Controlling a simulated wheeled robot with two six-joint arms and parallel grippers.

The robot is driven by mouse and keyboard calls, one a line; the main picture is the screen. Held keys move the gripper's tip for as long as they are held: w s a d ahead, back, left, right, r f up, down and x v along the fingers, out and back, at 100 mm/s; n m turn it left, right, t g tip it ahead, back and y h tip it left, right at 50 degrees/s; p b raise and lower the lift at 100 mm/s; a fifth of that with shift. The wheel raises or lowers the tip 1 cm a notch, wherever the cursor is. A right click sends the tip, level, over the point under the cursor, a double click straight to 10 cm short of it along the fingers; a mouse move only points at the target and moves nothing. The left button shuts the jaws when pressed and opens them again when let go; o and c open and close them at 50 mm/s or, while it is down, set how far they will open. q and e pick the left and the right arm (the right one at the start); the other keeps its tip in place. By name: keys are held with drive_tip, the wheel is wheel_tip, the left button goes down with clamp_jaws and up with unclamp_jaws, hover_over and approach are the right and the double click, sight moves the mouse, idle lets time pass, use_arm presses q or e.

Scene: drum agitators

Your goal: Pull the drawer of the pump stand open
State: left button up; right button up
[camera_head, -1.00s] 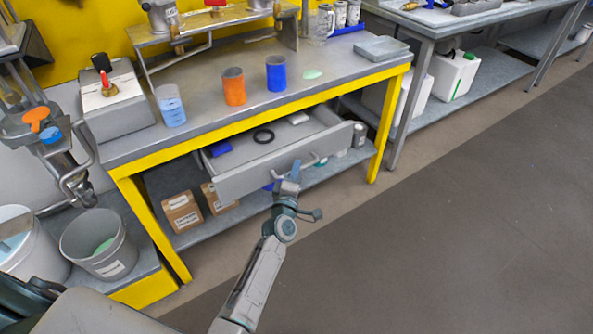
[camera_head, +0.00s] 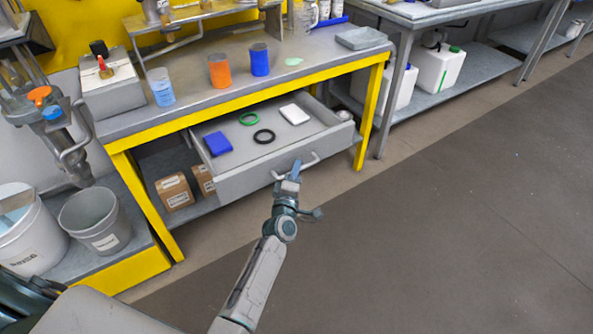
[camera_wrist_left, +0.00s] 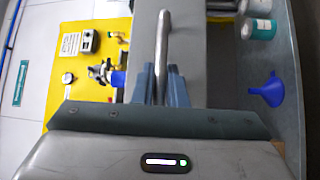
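The grey drawer (camera_head: 245,181) of the pump stand (camera_head: 130,157) is pulled well out below the yellow-edged top. Inside lie a blue block (camera_head: 218,144), a green ring (camera_head: 249,119), a black ring (camera_head: 264,136) and a white block (camera_head: 294,114). My left gripper (camera_head: 293,172) is at the bar handle (camera_head: 310,160) on the drawer front. In the left wrist view, the handle (camera_wrist_left: 163,45) runs between the two blue-grey fingers (camera_wrist_left: 161,85), which close around it. My right gripper is not in view.
Cups and a grey box (camera_head: 112,91) stand on the bench top. Cartons (camera_head: 174,192) sit on the lower shelf, and grey buckets (camera_head: 95,220) stand at left. A blue funnel (camera_wrist_left: 268,92) shows in the wrist view. The floor in front and right is clear.

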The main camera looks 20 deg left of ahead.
use_arm(q)
drive_tip(key=o, duration=0.3)
drive_tip(key=shift+o, duration=0.2)
drive_tip(key=shift+s, duration=0.15)
drive_tip(key=s+d+f+b, duration=0.1)
drive_tip(key=s+b, duration=0.1)
drive_tip(key=s, duration=0.8)
drive_tip(key=shift+s+f, duration=0.2)
drive_tip(key=shift+f, duration=0.05)
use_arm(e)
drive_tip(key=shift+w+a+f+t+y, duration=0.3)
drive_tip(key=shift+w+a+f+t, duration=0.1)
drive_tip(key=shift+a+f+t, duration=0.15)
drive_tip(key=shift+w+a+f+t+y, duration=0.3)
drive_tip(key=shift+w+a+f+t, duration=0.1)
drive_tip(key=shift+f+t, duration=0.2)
use_arm(q)
drive_tip(key=shift+d, duration=0.1)
